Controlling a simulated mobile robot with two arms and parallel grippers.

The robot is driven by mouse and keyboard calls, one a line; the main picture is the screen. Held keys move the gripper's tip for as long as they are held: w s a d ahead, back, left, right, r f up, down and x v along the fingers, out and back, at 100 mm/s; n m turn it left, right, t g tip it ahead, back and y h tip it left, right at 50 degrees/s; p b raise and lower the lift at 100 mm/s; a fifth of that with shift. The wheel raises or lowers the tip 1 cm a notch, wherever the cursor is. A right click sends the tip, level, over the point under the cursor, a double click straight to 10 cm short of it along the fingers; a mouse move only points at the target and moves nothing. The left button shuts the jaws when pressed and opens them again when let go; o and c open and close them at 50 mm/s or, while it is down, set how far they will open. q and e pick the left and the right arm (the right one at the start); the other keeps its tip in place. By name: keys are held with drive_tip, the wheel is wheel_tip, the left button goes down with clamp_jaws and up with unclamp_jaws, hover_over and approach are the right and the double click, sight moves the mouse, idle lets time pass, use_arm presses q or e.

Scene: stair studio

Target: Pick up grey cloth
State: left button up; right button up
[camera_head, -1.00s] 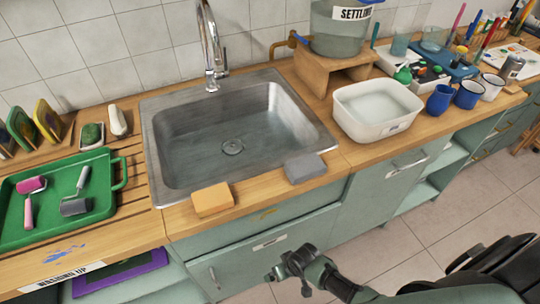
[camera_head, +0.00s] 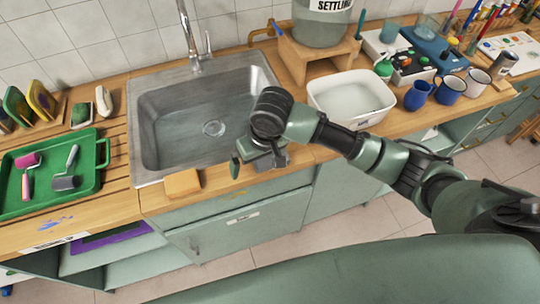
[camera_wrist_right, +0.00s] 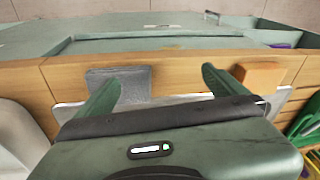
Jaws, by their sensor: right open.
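The grey cloth (camera_wrist_right: 132,80) is a folded block lying on the wooden counter strip in front of the sink. In the head view it is mostly hidden by my right gripper (camera_head: 260,163). The left finger in that view overlaps part of the cloth. My left gripper is not in view.
An orange block (camera_head: 183,183) lies on the counter edge left of the gripper; it also shows in the wrist view (camera_wrist_right: 260,75). The sink (camera_head: 165,120) is behind. A white basin (camera_head: 352,98) stands to the right, and a green tray (camera_head: 90,190) to the left.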

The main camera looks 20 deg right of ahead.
drive_tip(key=shift+m+h, duration=0.7)
drive_tip(key=shift+m, duration=0.2)
drive_tip(key=w+d+r, duration=0.2)
drive_tip(key=d, duration=0.1)
drive_tip(key=w+d, duration=0.2)
drive_tip(key=shift+r, duration=0.4)
drive_tip(key=shift+w+d, duration=0.1)
drive_tip(key=shift+d, duration=0.05)
wheel_tip(320, 180, down, 7)
drive_tip(key=p, duration=0.2)
drive_tip(key=shift+d+p, duration=0.15)
drive_tip(key=shift+p, duration=0.2)
drive_tip(key=shift+w+f, duration=0.1)
drive_tip(key=shift+f, duration=0.15)
drive_tip(key=c, duration=1)
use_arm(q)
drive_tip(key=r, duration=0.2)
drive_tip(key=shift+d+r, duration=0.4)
use_arm(e)
drive_tip(key=shift+o, duration=0.2)
drive_tip(key=shift+r, duration=0.1)
use_arm(q)
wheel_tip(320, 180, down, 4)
drive_tip(key=b, duration=0.3)
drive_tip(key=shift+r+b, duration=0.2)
drive_tip(key=shift+b, duration=0.15)
use_arm(e)
wheel_tip(320, 180, up, 20)
